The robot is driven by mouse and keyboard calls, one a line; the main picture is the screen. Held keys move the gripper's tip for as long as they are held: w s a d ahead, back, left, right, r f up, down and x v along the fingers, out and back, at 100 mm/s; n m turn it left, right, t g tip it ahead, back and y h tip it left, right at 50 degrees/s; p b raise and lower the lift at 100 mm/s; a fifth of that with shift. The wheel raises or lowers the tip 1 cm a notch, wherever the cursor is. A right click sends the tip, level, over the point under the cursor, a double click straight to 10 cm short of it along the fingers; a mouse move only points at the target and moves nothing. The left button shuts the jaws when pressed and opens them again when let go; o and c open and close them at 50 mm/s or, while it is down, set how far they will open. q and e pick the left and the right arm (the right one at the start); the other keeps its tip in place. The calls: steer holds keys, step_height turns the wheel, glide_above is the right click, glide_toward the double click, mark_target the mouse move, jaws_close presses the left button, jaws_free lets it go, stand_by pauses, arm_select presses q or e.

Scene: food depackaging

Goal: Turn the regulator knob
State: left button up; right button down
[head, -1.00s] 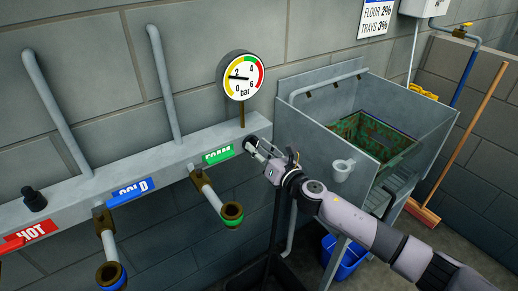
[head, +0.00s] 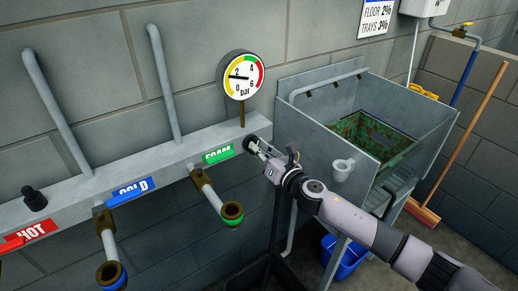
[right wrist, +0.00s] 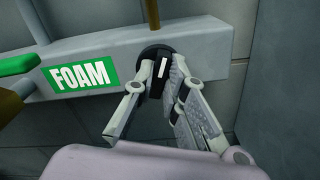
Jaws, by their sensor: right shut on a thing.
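The regulator knob (head: 249,144) is a black round knob on the right end of the grey manifold, below the gauge. In the right wrist view the knob (right wrist: 153,56) shows a white mark on its front. My right gripper (head: 257,148) is at the knob, its fingers shut on it from the front. In the right wrist view the fingertips of my right gripper (right wrist: 161,68) lie on either side of the white mark. The round pressure gauge (head: 240,76) has its needle near 2 bar, in the yellow part. My left gripper is not in view.
The grey manifold (head: 72,192) carries HOT, COLD and FOAM labels and brass-ended outlets. A broom (head: 466,140) leans at the far right.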

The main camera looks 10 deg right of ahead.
steer(key=m+p, duration=0.1)
steer(key=m, duration=0.5)
steer(key=m+p, duration=0.2)
steer(key=m, duration=0.5)
steer(key=m+p, duration=0.1)
steer(key=m, duration=0.5)
steer(key=shift+d+f+m+p, duration=0.15)
steer(key=shift+f+m+p, duration=0.15)
steer(key=shift+m, duration=0.1)
stand_by(0.4)
steer(key=c, duration=1.6)
jaws_free()
